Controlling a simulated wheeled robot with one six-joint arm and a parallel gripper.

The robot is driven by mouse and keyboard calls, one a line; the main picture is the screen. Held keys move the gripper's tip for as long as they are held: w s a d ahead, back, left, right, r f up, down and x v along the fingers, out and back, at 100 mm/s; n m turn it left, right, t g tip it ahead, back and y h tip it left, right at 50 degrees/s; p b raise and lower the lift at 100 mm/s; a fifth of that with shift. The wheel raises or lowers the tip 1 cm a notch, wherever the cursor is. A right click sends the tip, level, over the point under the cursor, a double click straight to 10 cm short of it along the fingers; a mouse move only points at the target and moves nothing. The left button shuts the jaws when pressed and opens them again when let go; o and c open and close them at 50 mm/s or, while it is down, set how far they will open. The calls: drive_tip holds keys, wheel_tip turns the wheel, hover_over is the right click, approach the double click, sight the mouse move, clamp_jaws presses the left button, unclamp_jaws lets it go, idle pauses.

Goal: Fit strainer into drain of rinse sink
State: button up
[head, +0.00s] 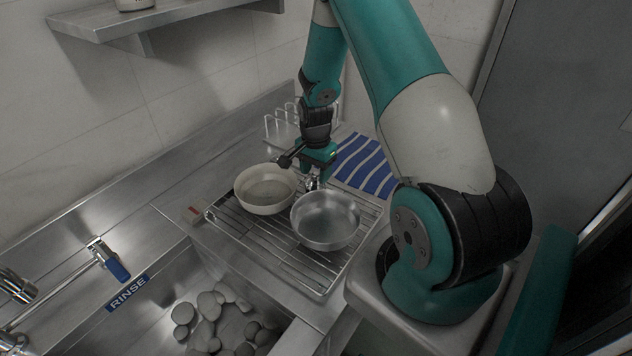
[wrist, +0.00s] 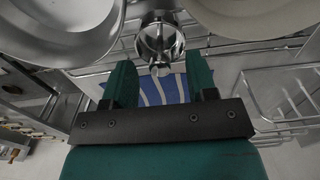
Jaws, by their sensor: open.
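A small shiny metal cup-like piece, apparently the strainer (wrist: 160,36), stands between two bowls on the wire rack. It shows in the head view (head: 311,183) just under my gripper, partly hidden. My gripper (wrist: 160,80) is open, pointing down at the rack. In the wrist view its two fingers stand apart, with the strainer just beyond the fingertips and roughly centred between them; I see no grip on it. The rinse sink (head: 150,318) is at the lower left in the head view, labelled RINSE. Its drain is not visible; grey stones lie in the basin.
A cream bowl (head: 265,207) and a metal bowl (head: 327,240) stand close on either side of the strainer on the wire rack (head: 285,262). A blue striped cloth (head: 366,165) and a wire holder (head: 283,122) lie behind. A tap (head: 100,255) reaches over the sink.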

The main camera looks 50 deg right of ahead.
sight(316, 173)
drive_tip(key=shift+f, duration=0.9)
drive_tip(key=shift+c, duration=0.2)
clamp_jaws()
wheel_tip(316, 173, up, 20)
drive_tip(key=b, duration=0.4)
